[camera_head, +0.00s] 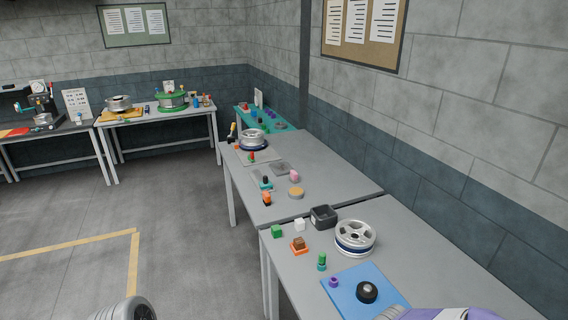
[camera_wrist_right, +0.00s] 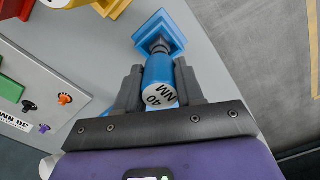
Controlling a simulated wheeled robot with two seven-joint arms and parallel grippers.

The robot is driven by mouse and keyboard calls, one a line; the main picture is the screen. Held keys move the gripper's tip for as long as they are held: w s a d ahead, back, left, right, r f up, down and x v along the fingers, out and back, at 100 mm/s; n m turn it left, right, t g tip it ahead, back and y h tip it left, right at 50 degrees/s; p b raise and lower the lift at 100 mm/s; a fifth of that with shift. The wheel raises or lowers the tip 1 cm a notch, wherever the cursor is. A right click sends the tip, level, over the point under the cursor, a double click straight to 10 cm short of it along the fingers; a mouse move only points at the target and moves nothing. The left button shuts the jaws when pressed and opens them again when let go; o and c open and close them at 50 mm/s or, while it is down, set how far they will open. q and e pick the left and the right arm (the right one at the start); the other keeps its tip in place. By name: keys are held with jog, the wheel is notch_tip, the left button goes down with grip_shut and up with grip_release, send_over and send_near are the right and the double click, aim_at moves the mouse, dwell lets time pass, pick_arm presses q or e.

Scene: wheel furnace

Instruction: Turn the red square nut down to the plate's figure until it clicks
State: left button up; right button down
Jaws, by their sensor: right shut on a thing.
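In the right wrist view my right gripper (camera_wrist_right: 160,88) is shut on a blue cylinder (camera_wrist_right: 158,70). A pale plate (camera_wrist_right: 45,95) with partly cut-off lettering lies at left. My left gripper is not in view.
Yellow pieces (camera_wrist_right: 110,8) sit close to the left of the blue base. In the head view, the near table holds a silver wheel (camera_head: 355,238), a black box (camera_head: 323,217), small blocks and a blue mat (camera_head: 345,287). A wall runs along the right; floor lies left.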

jog(key=shift+r+p, duration=1)
jog(key=shift+r, duration=0.6)
jog(key=shift+d, duration=0.3)
jog(key=s+d+r+b, duration=0.1)
jog(key=s+d+r, duration=0.25)
jog(key=d, duration=0.55)
jog(key=s+d+r+b, duration=0.1)
jog(key=s+d+r, duration=0.25)
jog(key=d, duration=0.55)
jog(key=s+d+r+b, duration=0.15)
jog(key=s+d, duration=0.25)
jog(key=d, duration=0.4)
jog(key=s+d+b, duration=0.2)
jog(key=s+d, duration=0.2)
jog(key=s, duration=0.8)
jog(key=s+d+n+b, duration=0.1)
jog(key=s+d, duration=0.3)
jog(key=s, duration=0.9)
jog(key=shift+s+d+n+b, duration=0.15)
jog(key=shift+d+n+b, duration=0.2)
jog(key=shift+b, duration=0.2)
